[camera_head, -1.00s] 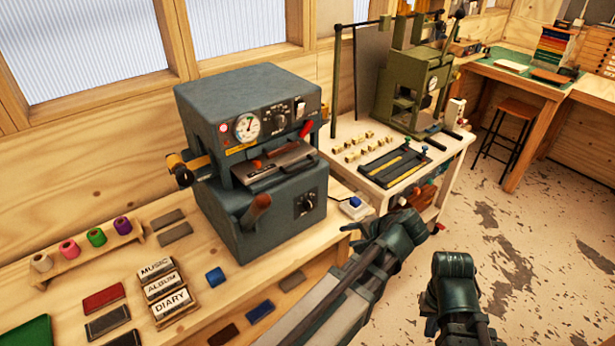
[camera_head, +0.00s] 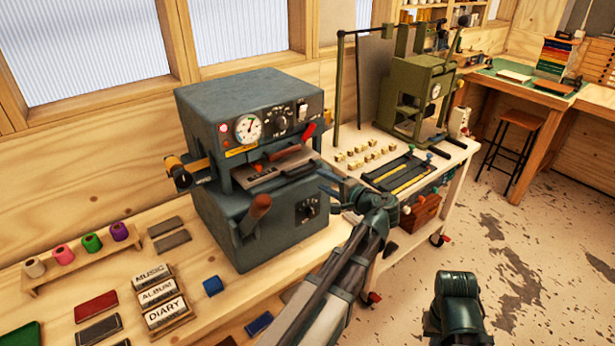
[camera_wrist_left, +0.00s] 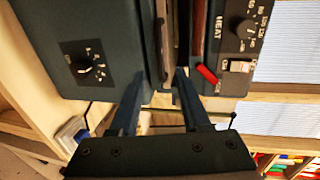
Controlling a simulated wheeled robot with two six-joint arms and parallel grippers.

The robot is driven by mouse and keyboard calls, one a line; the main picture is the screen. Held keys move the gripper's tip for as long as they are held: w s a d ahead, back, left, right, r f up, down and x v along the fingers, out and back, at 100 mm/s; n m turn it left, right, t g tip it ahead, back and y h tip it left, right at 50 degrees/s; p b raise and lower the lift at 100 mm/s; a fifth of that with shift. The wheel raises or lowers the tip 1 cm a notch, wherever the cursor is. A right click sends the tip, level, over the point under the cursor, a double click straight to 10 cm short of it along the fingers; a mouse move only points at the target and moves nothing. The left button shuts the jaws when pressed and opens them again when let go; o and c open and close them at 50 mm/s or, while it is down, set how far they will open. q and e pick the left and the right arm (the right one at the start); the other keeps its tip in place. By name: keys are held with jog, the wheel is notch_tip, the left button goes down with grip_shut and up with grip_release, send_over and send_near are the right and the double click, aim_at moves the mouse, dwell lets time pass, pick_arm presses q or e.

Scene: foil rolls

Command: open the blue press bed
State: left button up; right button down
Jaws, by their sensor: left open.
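The blue-grey press (camera_head: 250,150) stands on the wooden bench, with a gauge and knobs on its upper front. Its bed (camera_head: 285,172), a metal plate, lies in the slot between the upper head and lower body. A red-tipped lever (camera_head: 308,132) is at the right; it also shows in the left wrist view (camera_wrist_left: 207,75). My left gripper (camera_head: 328,184) is open and empty at the press's right front, close to the bed. In the left wrist view the spread fingers (camera_wrist_left: 157,95) point toward the slot edge; contact cannot be told. My right gripper's fingers are not visible.
A green press (camera_head: 415,95) stands on a white cart behind, with a black rack (camera_head: 400,172) in front. Foil rolls (camera_head: 92,242), label blocks (camera_head: 160,295) and flat pieces lie on the bench at left. Open floor (camera_head: 550,250) is at right.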

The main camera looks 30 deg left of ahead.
aim_at(304, 172)
pick_arm(q)
jog(key=b+x, duration=0.1)
jog(key=x, duration=0.7)
jog(key=shift+w+a, duration=0.1)
jog(key=shift+a, duration=0.15)
grip_shut()
dwell(1.1)
